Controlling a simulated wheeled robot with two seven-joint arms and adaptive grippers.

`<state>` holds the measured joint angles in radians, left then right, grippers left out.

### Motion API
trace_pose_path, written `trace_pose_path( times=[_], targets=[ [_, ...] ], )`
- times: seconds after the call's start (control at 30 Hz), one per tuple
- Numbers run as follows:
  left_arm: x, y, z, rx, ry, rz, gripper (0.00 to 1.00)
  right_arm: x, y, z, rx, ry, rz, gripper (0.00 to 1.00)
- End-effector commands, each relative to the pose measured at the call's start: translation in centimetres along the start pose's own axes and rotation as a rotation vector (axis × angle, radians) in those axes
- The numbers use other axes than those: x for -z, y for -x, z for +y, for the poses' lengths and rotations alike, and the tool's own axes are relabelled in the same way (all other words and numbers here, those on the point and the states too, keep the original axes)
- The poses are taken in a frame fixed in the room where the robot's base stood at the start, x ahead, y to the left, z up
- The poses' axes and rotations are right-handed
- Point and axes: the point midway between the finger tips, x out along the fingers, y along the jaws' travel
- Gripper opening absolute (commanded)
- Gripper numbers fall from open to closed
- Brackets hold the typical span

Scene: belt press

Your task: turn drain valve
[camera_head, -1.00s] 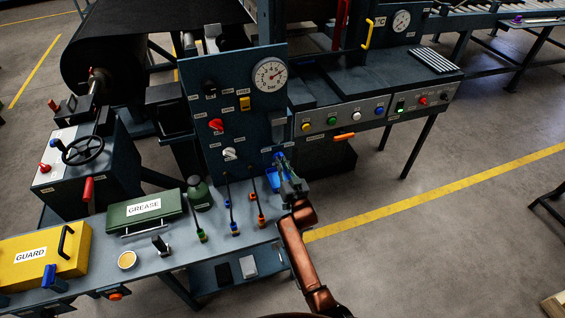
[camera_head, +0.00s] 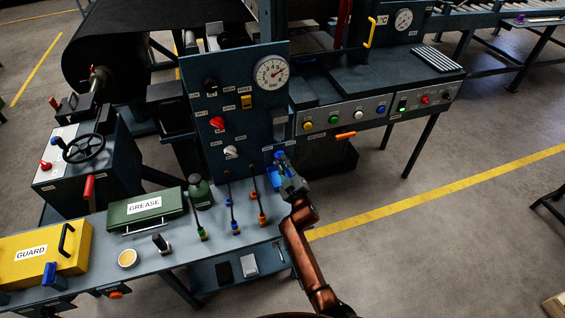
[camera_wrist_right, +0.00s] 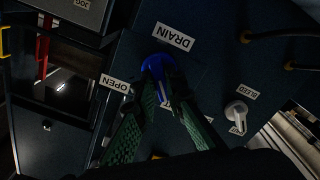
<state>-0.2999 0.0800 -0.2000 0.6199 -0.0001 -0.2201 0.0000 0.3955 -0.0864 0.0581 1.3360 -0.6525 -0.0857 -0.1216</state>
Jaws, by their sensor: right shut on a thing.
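The blue drain valve handle (camera_wrist_right: 156,66) sits on the dark panel beside the DRAIN label (camera_wrist_right: 174,37) and the OPEN label (camera_wrist_right: 115,84) in the right wrist view. The green ridged fingers of my right gripper (camera_wrist_right: 165,92) are shut on the handle, with their tips covering part of it. In the head view my right gripper (camera_head: 284,165) is at the panel's lower right edge, and little of the blue handle (camera_head: 279,155) shows. My left gripper is not in view.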

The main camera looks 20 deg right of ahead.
Motion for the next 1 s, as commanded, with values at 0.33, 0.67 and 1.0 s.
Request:
trace_pose_path(
  times=[0.33,0.67,1.0],
  targets=[
    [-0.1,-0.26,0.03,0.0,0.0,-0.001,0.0,0.0,0.01,-0.12,0.001,0.105,0.0,0.0],
    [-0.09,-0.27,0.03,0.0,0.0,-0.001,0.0,0.02,0.01,-0.13,0.001,0.117,0.0,0.0],
    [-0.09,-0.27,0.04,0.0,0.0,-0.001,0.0,0.01,0.01,-0.11,0.001,0.115,0.0,0.24]
  ],
)
